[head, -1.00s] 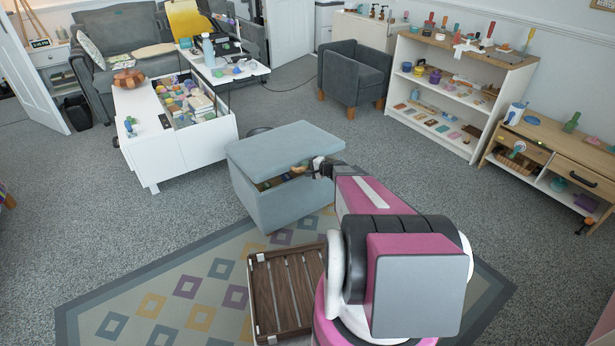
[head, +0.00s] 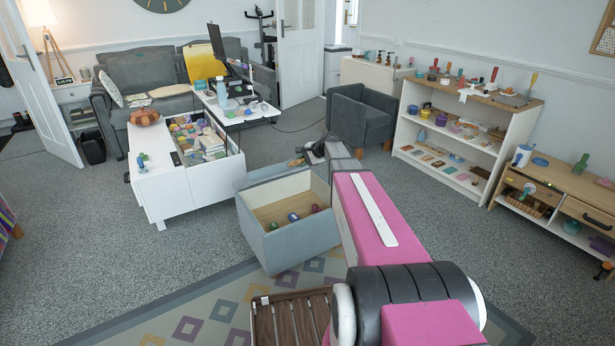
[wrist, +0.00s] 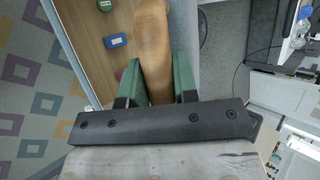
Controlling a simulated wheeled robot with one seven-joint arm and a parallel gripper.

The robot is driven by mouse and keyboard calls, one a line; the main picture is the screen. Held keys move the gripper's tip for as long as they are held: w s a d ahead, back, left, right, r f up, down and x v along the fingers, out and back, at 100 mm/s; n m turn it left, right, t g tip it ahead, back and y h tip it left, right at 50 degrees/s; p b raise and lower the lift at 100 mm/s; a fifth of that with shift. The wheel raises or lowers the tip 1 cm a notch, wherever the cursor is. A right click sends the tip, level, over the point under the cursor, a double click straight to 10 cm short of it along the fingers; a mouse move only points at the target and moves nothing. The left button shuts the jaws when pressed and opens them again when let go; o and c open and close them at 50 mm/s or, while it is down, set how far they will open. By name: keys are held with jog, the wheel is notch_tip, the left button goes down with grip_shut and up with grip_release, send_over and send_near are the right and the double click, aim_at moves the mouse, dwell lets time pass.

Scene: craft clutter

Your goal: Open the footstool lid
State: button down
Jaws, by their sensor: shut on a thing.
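The blue-grey footstool (head: 290,245) stands on the carpet with its top uncovered. Its cream inside and wooden floor show, with a few small coloured items in it. A narrow grey band along its far edge may be the lid (head: 262,174); most of the lid cannot be made out. My gripper (head: 312,156) is above the footstool's far right corner. In the wrist view its green fingers (wrist: 159,82) are shut on a long, rounded tan wooden thing (wrist: 153,40). That thing sticks out to the left in the head view (head: 297,162).
A white coffee table (head: 180,190) with a full storage well stands behind left. A grey armchair (head: 360,115) and a white shelf (head: 450,160) stand behind right. A slatted wooden crate (head: 293,318) sits in front. Carpet left of the footstool is clear.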

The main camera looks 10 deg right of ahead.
jog(key=w+a+r+g, duration=0.1)
jog(key=w+a+r, duration=0.2)
jog(key=w+r, duration=0.2)
jog(key=w+a+r+m+g+h, duration=0.1)
jog(key=w+r, duration=0.4)
jog(key=w, duration=0.6)
jog(key=w+a+r+g+h, duration=0.1)
jog(key=w+a+r+g, duration=0.2)
jog(key=w, duration=0.6)
jog(key=shift+a+r, duration=1.05)
jog(key=shift+r, duration=0.25)
jog(key=c, duration=0.9)
grip_release()
jog(key=v, duration=1)
jog(key=shift+r, duration=0.4)
